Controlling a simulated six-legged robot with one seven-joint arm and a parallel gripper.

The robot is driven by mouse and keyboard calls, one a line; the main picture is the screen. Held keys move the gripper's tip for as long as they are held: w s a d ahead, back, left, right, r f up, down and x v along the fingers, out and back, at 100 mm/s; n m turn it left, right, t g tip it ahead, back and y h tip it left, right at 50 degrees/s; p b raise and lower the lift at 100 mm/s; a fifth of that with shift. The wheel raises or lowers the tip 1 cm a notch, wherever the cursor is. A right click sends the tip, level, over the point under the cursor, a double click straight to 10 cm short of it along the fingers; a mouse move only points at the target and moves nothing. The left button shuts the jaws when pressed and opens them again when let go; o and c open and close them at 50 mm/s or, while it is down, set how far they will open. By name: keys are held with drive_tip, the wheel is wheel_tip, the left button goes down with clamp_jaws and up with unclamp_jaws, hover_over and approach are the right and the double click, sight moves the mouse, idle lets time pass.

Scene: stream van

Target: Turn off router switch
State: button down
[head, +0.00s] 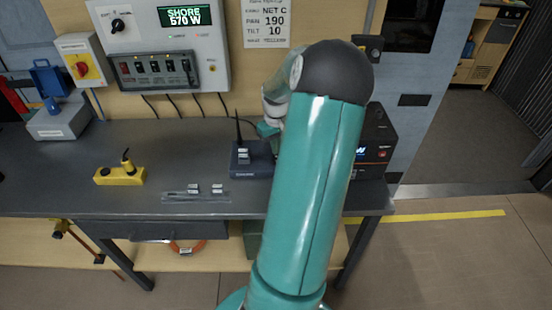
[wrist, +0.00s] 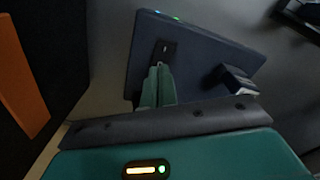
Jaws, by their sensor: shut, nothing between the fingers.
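The router (head: 252,160) is a dark blue box with an upright black antenna on the grey bench, left of my arm. In the wrist view the router (wrist: 195,45) fills the upper middle, with small lit lights along its far edge. A small dark switch plate (wrist: 165,47) sits on its face. My gripper (wrist: 158,68) is shut and empty, its green fingertips at the lower edge of this switch plate. Whether they touch it, and the switch's position, I cannot tell. In the head view my arm hides most of the gripper and part of the router's right side.
A black box with a lit display (head: 375,145) stands right of my arm. A yellow box (head: 120,176) and a flat grey strip (head: 197,197) lie on the bench (head: 60,190). A grey control panel (head: 160,45) hangs on the wall behind. An orange surface (wrist: 20,75) borders the wrist view.

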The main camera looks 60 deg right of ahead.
drive_tip(key=shift+f, duration=0.95)
idle(0.6)
drive_tip(key=shift+r, duration=3.5)
